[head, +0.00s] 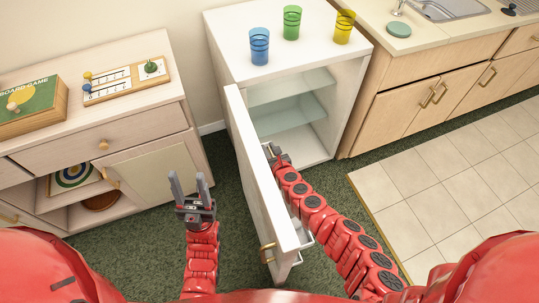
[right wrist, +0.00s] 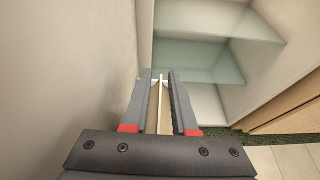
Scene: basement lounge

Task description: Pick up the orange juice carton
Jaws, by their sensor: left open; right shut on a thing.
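The small white fridge (head: 292,68) stands with its door (head: 255,175) swung open toward me. My right gripper (head: 276,156) is at the inner side of the door, near its upper far end. In the right wrist view its fingers (right wrist: 160,85) are closed on a narrow, pale thing (right wrist: 153,108) with a thin white upright ridge, which looks like the top of the orange juice carton. Its body and label are hidden by the gripper. My left gripper (head: 192,185) is open and empty, left of the door with its fingers pointing up.
Blue (head: 260,46), green (head: 292,22) and yellow (head: 344,27) cups stand on the fridge. Its glass shelves (head: 290,118) look empty. A cabinet (head: 150,150) with board games is at left. A kitchen counter (head: 425,85) is at right. Open tiled floor (head: 450,185) lies in front of it.

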